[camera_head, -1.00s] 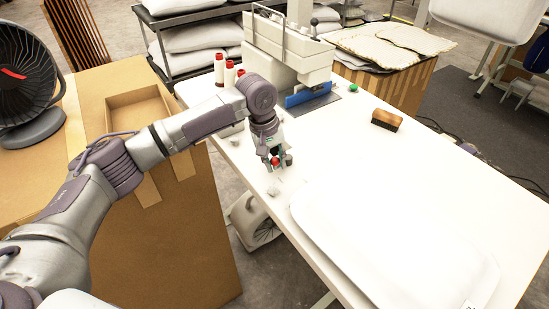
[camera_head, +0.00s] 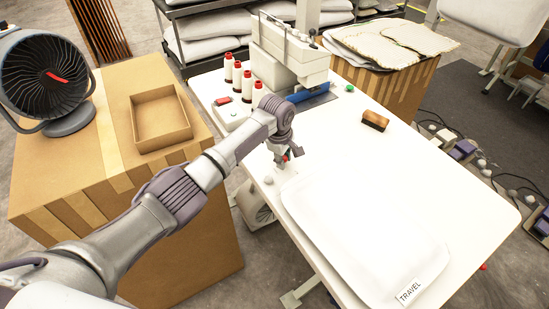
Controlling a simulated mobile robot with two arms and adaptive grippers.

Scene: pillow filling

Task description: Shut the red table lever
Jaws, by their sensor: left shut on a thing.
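The red table lever (camera_head: 285,159) shows as a small red tip at the left edge of the white table (camera_head: 405,165). My left gripper (camera_head: 284,157) comes in from the left and is shut on it. The fingers hide most of the lever, so its angle cannot be told. My right gripper is not in view.
A white pillow with a TRAVEL label (camera_head: 410,291) lies on the table just in front of the gripper. Behind are a sewing machine (camera_head: 290,55), thread spools (camera_head: 237,75) and a brush (camera_head: 375,120). A fan (camera_head: 45,75) and an open box (camera_head: 160,117) stand left.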

